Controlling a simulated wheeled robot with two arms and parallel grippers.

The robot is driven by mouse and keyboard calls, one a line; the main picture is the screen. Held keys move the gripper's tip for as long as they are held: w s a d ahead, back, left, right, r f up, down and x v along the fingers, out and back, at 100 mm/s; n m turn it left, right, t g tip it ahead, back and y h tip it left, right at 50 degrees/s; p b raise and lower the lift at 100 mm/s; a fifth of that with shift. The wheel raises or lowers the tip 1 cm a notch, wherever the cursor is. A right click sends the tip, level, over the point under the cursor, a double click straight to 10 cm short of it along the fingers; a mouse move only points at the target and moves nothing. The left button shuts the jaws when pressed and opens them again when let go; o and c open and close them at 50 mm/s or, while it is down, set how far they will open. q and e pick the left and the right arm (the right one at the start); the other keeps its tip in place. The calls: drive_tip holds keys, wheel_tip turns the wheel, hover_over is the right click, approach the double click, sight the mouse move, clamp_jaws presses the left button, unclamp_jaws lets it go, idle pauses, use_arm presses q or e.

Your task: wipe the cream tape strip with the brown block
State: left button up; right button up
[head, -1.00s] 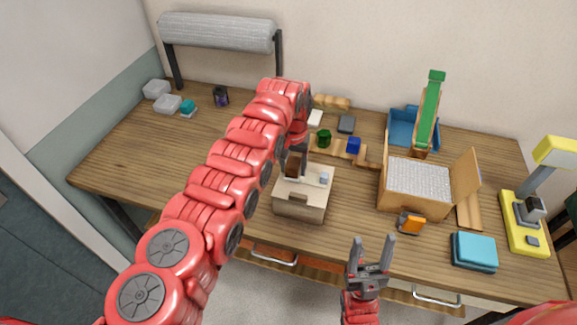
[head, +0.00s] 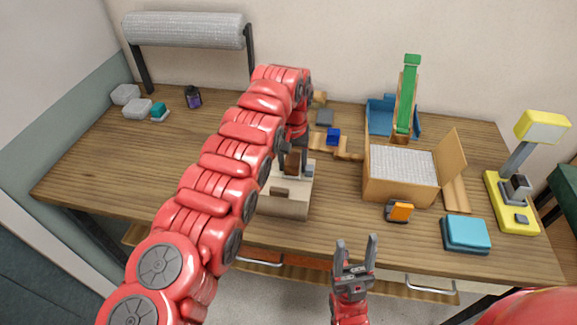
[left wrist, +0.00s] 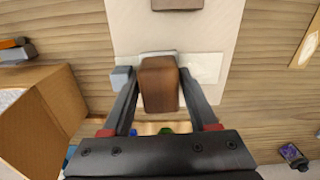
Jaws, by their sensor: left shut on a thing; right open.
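My left gripper (left wrist: 158,92) is shut on the brown block (left wrist: 158,82), held between its two fingers. In the left wrist view the block overlaps a pale cream tape strip (left wrist: 206,68) on the beige top of a box-like stand; its middle is hidden behind the block. I cannot tell whether the block touches the strip. In the head view the block (head: 292,161) is over the back of the stand (head: 285,204), partly behind my left arm. My right gripper (head: 355,250) is open and empty, in front of the table's front edge.
A small grey-blue cube (left wrist: 122,77) sits beside the strip. To the right are an open cardboard box (head: 372,187), an orange-and-black item (head: 399,211), a teal stack (head: 465,233) and a yellow lamp-like device (head: 512,203). The table's left part is mostly clear.

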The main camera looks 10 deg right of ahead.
sight(275, 169)
use_arm(q)
drive_tip(key=shift+w+a+f+b, duration=0.1)
drive_tip(key=shift+w+a+b, duration=0.05)
drive_tip(key=shift+a+b, duration=0.2)
drive_tip(key=shift+w+a+f+b, duration=0.1)
drive_tip(key=shift+a+b, duration=0.1)
drive_tip(key=shift+a, duration=0.15)
drive_tip(key=shift+w+a+r+b, duration=0.1)
drive_tip(key=shift+w+a+b, duration=0.15)
drive_tip(key=shift+a+b, duration=0.4)
drive_tip(key=shift+w+a+b, duration=0.25)
drive_tip(key=shift+a+b, duration=0.15)
drive_tip(key=shift+a, duration=0.55)
drive_tip(key=shift+w+a, duration=0.2)
drive_tip(key=shift+a, duration=0.5)
drive_tip(key=shift+w+a+b, duration=0.15)
drive_tip(key=shift+a+b, duration=0.15)
drive_tip(key=shift+a, duration=0.1)
drive_tip(key=shift+w+a, duration=0.25)
drive_tip(key=shift+a, duration=0.7)
